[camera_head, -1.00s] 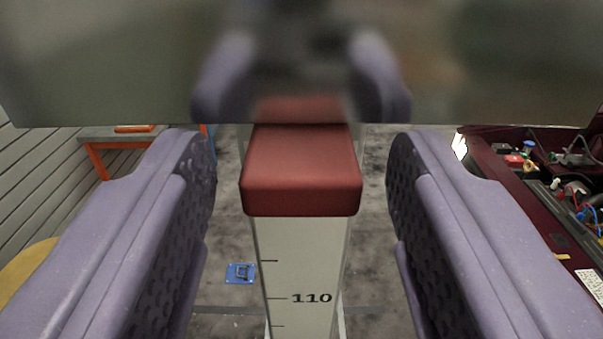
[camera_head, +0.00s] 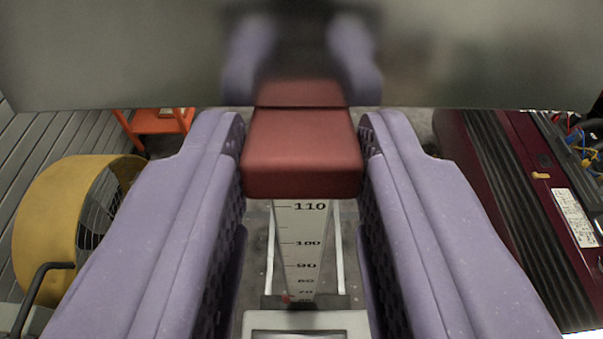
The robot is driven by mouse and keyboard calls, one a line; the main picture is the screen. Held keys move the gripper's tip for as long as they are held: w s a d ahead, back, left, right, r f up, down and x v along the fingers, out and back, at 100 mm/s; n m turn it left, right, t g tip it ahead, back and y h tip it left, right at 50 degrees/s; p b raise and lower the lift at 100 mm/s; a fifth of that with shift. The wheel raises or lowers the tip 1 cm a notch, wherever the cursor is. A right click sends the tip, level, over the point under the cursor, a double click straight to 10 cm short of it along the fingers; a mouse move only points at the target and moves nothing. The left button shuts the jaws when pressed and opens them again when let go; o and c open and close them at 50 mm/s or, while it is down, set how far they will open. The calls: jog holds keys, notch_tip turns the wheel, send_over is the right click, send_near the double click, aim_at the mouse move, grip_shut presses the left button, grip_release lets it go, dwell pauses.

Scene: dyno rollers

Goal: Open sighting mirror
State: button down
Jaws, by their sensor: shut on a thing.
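The sighting mirror (camera_head: 130,60) is a wide grey reflective panel across the top of the view, with its lower edge level. A red block handle (camera_head: 302,155) sits just below the mirror's lower edge, in the middle. My gripper (camera_head: 302,150) has its two purple padded fingers on the left and right sides of the red handle, and it is shut on it. The mirror shows a blurred reflection of the fingers and the handle. Below the handle a pale graduated post (camera_head: 300,245) runs down, with marks from 110 downward.
A yellow drum fan (camera_head: 45,215) stands at the lower left, by a grey slatted wall. An orange stand (camera_head: 155,123) is behind it. Grey floor shows between.

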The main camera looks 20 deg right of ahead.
jog(key=s+r+g+p, duration=0.1)
jog(key=r+p, duration=0.1)
jog(key=r, duration=0.4)
jog(key=s+a+r+g+p, duration=0.1)
jog(key=s+r+p, duration=0.1)
jog(key=r, duration=0.4)
jog(key=shift+s+y+p, duration=0.25)
jog(key=shift+y+p, duration=0.05)
jog(key=shift+p, duration=0.15)
